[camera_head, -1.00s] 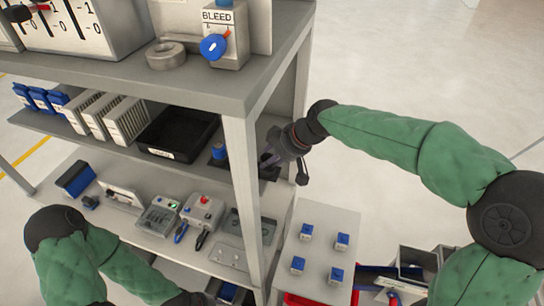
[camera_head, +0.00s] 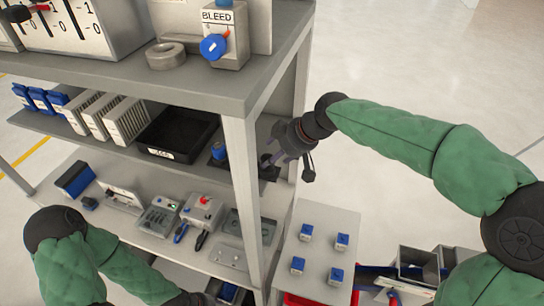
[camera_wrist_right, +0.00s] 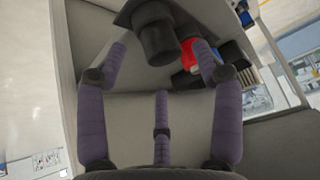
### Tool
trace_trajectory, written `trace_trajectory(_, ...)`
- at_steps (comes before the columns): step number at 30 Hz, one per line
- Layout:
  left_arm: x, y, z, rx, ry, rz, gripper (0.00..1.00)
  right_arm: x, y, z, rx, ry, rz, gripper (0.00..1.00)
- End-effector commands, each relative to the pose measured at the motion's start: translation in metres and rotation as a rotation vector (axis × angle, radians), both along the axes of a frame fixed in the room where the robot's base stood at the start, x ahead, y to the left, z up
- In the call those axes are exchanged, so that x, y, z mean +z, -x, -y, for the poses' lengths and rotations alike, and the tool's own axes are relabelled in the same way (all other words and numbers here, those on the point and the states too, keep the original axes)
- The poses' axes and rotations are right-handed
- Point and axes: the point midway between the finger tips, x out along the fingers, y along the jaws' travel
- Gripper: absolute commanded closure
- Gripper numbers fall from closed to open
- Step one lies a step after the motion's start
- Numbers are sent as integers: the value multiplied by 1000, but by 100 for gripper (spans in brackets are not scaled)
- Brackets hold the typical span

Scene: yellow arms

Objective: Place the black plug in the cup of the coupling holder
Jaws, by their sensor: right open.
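My right gripper (camera_head: 277,162) is beside the front post of the rack, at the right end of the middle shelf. Its purple fingers are spread and empty in the right wrist view (camera_wrist_right: 160,75). A black cylindrical piece (camera_wrist_right: 157,42) on a dark flat base lies just beyond the fingertips there; I cannot tell whether it is the plug or the holder's cup. A dark item (camera_head: 268,173) shows near the fingers in the head view, partly hidden by the post. A blue-topped cylinder (camera_head: 219,151) stands left of the post. My left gripper is out of view.
A black tray (camera_head: 178,131) sits on the middle shelf. The post (camera_head: 243,190) stands close to my right gripper. Below are a lower shelf with control boxes (camera_head: 203,207) and a grey surface (camera_head: 318,250) bearing several blue-topped cubes. A red and blue item (camera_wrist_right: 190,58) lies beside the right fingertip.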

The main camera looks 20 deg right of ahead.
Motion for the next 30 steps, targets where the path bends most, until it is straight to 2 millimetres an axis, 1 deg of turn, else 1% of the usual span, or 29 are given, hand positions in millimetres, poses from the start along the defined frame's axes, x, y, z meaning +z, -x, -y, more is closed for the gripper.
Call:
trace_trajectory(1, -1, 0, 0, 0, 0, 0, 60, 10, 4, 5, -2, 0, 5, 33)
trace_trajectory(6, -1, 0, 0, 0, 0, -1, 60, 39, 19, 18, -2, 0, 5, 33)
trace_trajectory(12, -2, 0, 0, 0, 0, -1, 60, 65, 32, 30, -1, -1, 3, 33)
trace_trajectory(18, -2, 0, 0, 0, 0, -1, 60, 76, 38, 35, 0, -1, 1, 33)
trace_trajectory(30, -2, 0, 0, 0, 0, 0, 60, 77, 39, 35, 0, 0, 0, 33)
